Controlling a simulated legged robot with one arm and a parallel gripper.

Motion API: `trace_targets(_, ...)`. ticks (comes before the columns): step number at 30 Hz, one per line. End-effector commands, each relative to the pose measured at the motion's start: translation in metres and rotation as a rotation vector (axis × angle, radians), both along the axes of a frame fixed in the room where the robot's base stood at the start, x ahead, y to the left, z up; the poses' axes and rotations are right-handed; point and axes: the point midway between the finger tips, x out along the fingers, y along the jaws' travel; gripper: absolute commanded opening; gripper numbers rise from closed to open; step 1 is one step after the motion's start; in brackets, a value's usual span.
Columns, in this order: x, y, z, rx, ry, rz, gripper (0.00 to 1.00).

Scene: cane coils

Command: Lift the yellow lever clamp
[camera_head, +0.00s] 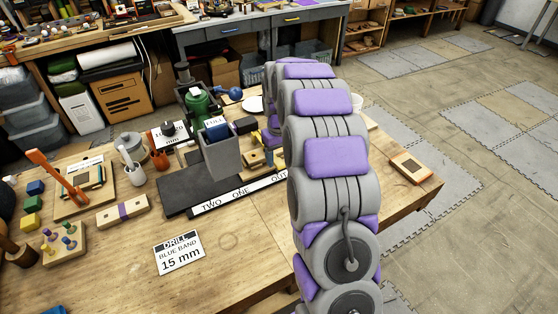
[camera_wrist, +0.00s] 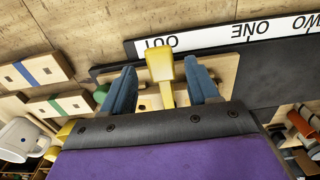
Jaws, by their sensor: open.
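The yellow lever clamp (camera_wrist: 160,62) shows in the wrist view as a yellow lever rising from a pale wooden base (camera_wrist: 146,98). My gripper (camera_wrist: 160,80) has two blue fingers spread apart, one on each side of the yellow lever, with gaps visible between lever and fingers. The clamp's lower part is hidden behind the dark gripper body. In the head view, small yellow and wooden pieces (camera_head: 256,158) sit beside the grey bin, left of my arm; I cannot tell which is the clamp. My arm hides my fingers there.
A label strip (camera_head: 235,196) reading "TWO ONE OUT" lies on a dark board in front of the grey bin (camera_head: 220,155). Wooden blocks with blue (camera_wrist: 35,72) and green (camera_wrist: 58,105) bands lie left in the wrist view. A "DRILL" card (camera_head: 180,252) lies on the bench.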

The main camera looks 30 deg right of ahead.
Motion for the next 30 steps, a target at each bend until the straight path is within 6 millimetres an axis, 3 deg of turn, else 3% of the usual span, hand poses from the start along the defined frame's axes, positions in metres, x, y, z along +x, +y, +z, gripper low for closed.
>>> trace_targets(4, -0.0006, 0.0000, -0.0106, 0.001, 0.002, 0.000, 0.60)
trace_targets(14, -0.0003, 0.0001, -0.0126, 0.001, 0.001, 0.000, 0.59)
trace_targets(30, -0.0004, 0.0000, -0.0126, 0.000, 0.001, 0.000, 0.07)
